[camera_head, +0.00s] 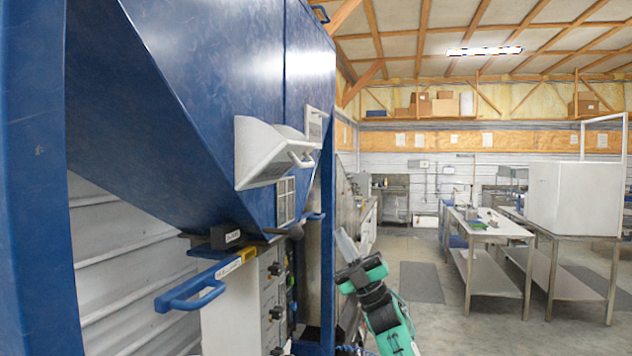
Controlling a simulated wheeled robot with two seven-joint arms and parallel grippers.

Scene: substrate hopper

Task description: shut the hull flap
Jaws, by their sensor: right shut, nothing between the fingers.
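The blue hopper (170,110) fills the left of the view. A white flap (262,150) with a loop handle (301,159) juts out from its sloped hull. It looks tilted open, its outer edge away from the blue wall. My right gripper (345,243) is shut and empty, pointing up, below and to the right of the flap in the picture. It appears apart from the flap and its handle. My left gripper is not in view.
A blue handle bar (195,290) sticks out low at the left, near a dark knobbed lever (290,232). A blue upright post (328,240) stands just left of my right gripper. Steel tables (490,232) and a white box (572,192) stand farther right, with open floor between.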

